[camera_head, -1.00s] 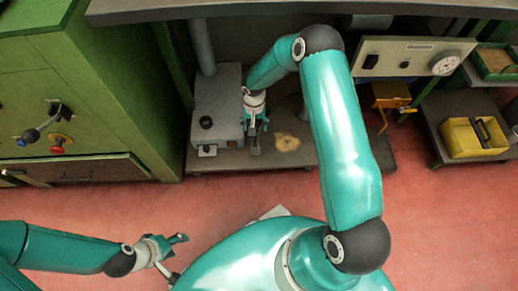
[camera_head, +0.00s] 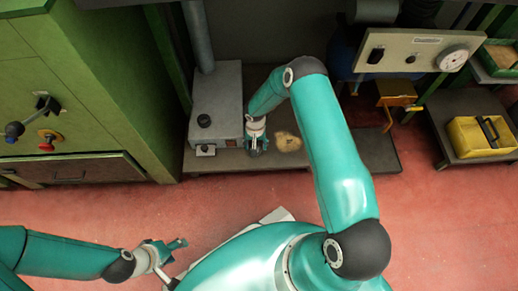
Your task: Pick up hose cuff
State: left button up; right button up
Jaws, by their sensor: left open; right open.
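My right gripper (camera_head: 257,148) points down over the dark low platform (camera_head: 350,158), beside the grey box (camera_head: 216,98). It is open, and its fingers are small and dark here. I cannot make out a hose cuff for certain; the spot under and between these fingers is too small and partly hidden by the gripper. My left gripper (camera_head: 174,262) is open and empty above the red floor at the lower left, far from the platform.
A tan patch (camera_head: 288,142) lies on the platform just right of my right gripper. A green cabinet (camera_head: 75,80) stands at left. A yellow bin (camera_head: 480,136) sits on a low shelf at right. A control panel (camera_head: 412,53) hangs at upper right. The red floor is open.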

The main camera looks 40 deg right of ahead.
jog(key=shift+f, duration=0.7)
jog(key=shift+r, duration=0.1)
grip_shut()
